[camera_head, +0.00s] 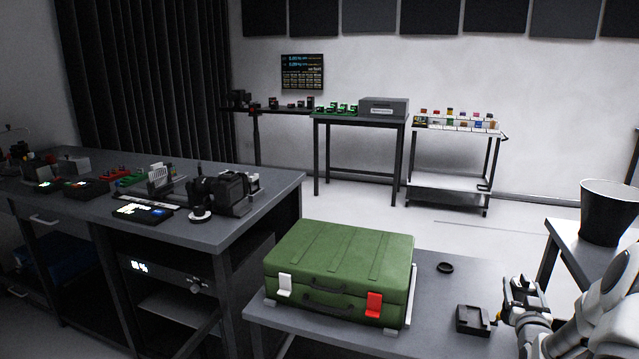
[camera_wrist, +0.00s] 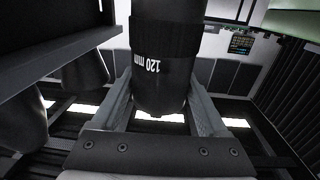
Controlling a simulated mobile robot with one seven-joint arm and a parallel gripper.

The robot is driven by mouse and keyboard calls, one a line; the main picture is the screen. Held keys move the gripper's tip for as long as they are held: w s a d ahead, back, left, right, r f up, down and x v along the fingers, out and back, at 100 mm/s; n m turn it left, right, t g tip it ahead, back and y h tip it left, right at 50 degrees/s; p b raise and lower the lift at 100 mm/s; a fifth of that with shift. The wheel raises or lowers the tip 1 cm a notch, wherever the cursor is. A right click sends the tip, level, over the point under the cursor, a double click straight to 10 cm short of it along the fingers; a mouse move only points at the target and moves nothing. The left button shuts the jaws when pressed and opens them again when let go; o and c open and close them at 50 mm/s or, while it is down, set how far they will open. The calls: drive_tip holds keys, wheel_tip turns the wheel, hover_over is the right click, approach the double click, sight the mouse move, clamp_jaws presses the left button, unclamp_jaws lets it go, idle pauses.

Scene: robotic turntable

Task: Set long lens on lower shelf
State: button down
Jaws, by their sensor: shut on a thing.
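In the wrist view a long black lens (camera_wrist: 165,50), marked "120 mm" upside down in the picture, stands between the two fingers of my gripper (camera_wrist: 160,92). The fingers are shut on it. In the head view my gripper (camera_head: 523,292) is at the lower right, over the near grey table; the lens cannot be made out clearly there. A dark flat board (camera_wrist: 50,50) runs along the left of the wrist view, close to the lens but apart from it. I cannot tell which surface is the lower shelf.
A green case (camera_head: 340,265) fills much of the near table (camera_head: 432,285). A black ring (camera_head: 445,267) and a black block (camera_head: 472,319) lie right of it. Dark rounded objects (camera_wrist: 86,70) show beside the board. A black bucket (camera_head: 610,212) stands far right.

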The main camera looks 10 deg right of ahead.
drive_tip(key=w+a+f+n+t+y, duration=0.1)
drive_tip(key=w+a+f+n+y, duration=0.15)
drive_tip(key=a, duration=1.05)
drive_tip(key=w+a+f+n+t+y, duration=0.15)
drive_tip(key=w+a, duration=0.25)
drive_tip(key=a, duration=0.8)
drive_tip(key=s+a+n+y, duration=0.1)
drive_tip(key=s+a+y, duration=0.2)
drive_tip(key=a, duration=0.8)
drive_tip(key=s+a+n+y, duration=0.1)
drive_tip(key=s+a+y, duration=0.15)
drive_tip(key=a, duration=0.85)
wheel_tip(320, 180, up, 16)
drive_tip(key=p, duration=1.7)
drive_tip(key=shift+r, duration=0.25)
drive_tip(key=shift+d, duration=0.2)
